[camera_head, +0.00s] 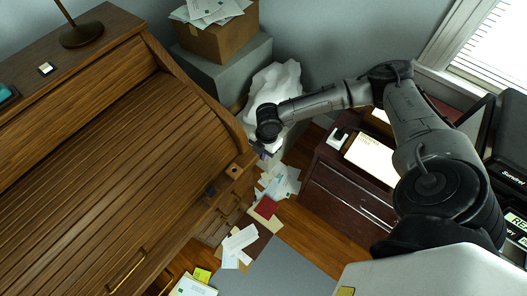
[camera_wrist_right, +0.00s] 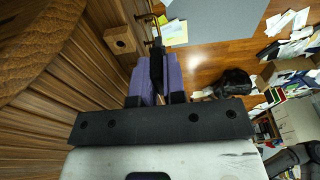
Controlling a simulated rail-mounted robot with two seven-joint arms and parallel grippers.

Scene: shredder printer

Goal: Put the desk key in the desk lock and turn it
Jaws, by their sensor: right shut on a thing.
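The wooden roll-top desk (camera_head: 110,140) fills the left of the head view, its slatted cover down. A small wooden block with a dark hole (camera_head: 235,171) sits at its right edge; it looks like the lock, and a similar block shows in the right wrist view (camera_wrist_right: 121,41). My right gripper (camera_head: 263,153) is just beyond that edge, apart from the block. In the wrist view its purple fingers (camera_wrist_right: 157,72) are shut on a narrow dark thing (camera_wrist_right: 156,50), likely the desk key; its shape is unclear. My left gripper is not in view.
A dark red cabinet (camera_head: 335,200) stands to the right, below my right arm. A white bag (camera_head: 275,85) and a cardboard box (camera_head: 215,38) are behind the gripper. Papers (camera_head: 240,243) litter the floor between desk and cabinet.

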